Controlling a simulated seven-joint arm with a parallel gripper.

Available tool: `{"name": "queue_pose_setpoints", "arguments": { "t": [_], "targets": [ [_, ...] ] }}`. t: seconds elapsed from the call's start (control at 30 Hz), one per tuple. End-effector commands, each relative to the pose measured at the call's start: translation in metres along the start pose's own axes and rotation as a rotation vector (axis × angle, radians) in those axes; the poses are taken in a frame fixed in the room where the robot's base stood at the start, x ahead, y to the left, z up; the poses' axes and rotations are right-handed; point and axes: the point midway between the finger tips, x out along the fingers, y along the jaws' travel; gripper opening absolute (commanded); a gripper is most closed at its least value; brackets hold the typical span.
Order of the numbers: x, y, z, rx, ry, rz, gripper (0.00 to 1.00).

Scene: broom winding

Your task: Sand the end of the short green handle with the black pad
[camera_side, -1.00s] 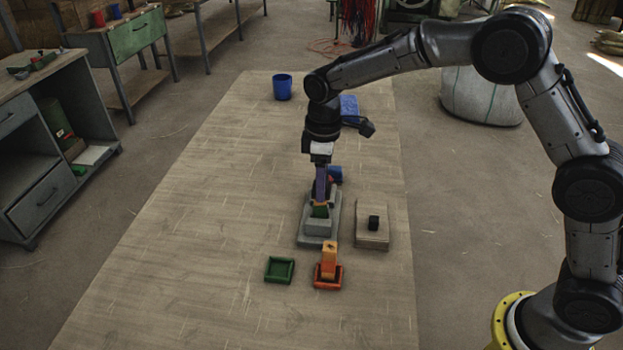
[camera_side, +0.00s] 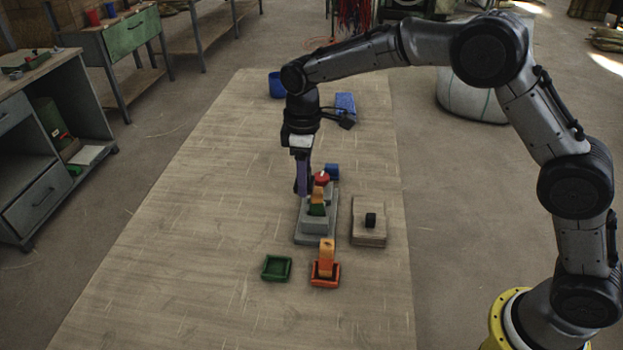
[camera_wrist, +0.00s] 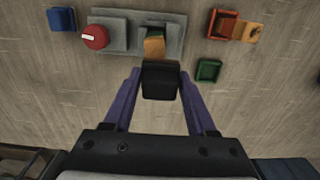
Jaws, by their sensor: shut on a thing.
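The short green handle (camera_side: 317,209) stands in the grey fixture (camera_side: 305,238), with a tan-orange upper end (camera_side: 317,196). In the wrist view the handle's tan end (camera_wrist: 154,47) points up toward the camera. My gripper (camera_wrist: 160,76) has purple fingers shut on the black pad (camera_wrist: 160,80). In the side view my gripper (camera_side: 302,190) is just left of the handle and fixture. The pad is mostly hidden behind the fingers in the side view.
A red knob (camera_side: 321,178) sits on the fixture behind the handle, with a small blue container (camera_side: 332,171) beyond. A wooden block (camera_side: 368,236) with a black piece is at right. The green tray (camera_side: 276,268) is empty; the orange tray (camera_side: 325,277) holds an orange handle.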

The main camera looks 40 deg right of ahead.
Motion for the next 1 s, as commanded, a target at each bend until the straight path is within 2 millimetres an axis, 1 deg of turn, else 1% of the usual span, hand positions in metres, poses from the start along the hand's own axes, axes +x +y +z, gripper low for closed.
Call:
{"name": "queue_pose_setpoints", "arguments": {
  "t": [0.03, 0.6, 0.73, 1.0],
  "targets": [
    [-0.011, 0.001, -0.001, 0.000, 0.008, 0.005, 0.05],
    [-0.062, 0.001, -0.001, 0.000, 0.009, 0.005, 0.05],
    [-0.068, 0.001, 0.000, 0.000, 0.008, 0.005, 0.05],
    [-0.069, 0.000, 0.000, 0.000, 0.007, 0.004, 0.05]
  ]
}}
